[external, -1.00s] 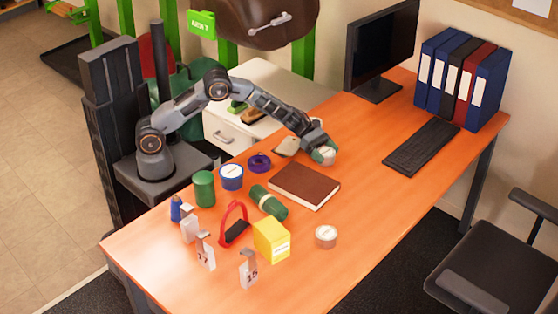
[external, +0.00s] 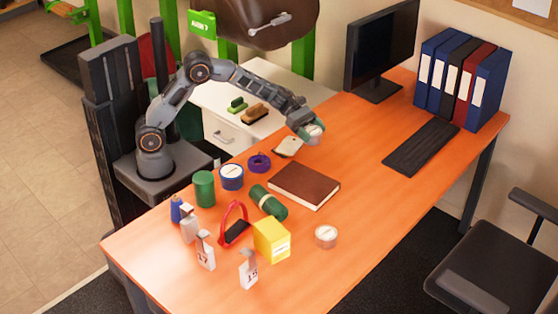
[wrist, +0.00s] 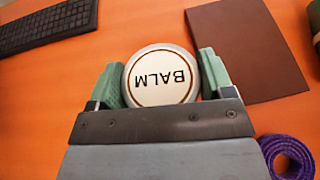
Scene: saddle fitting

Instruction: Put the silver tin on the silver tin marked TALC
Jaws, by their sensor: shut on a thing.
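My gripper (external: 308,128) is shut on a round silver tin (external: 315,134) and holds it above the desk, behind the brown book. In the wrist view the held tin (wrist: 160,77) sits between the two green fingertips (wrist: 165,82). Its pale lid reads BALM, upside down in that view. Another silver tin (external: 326,236) stands on the desk in front of the book, to the right of the yellow box. Its lid lettering is too small to read. It is apart from my gripper and out of the wrist view.
The brown book (external: 304,186) lies between the two tins. A purple tape roll (external: 259,163) is near.

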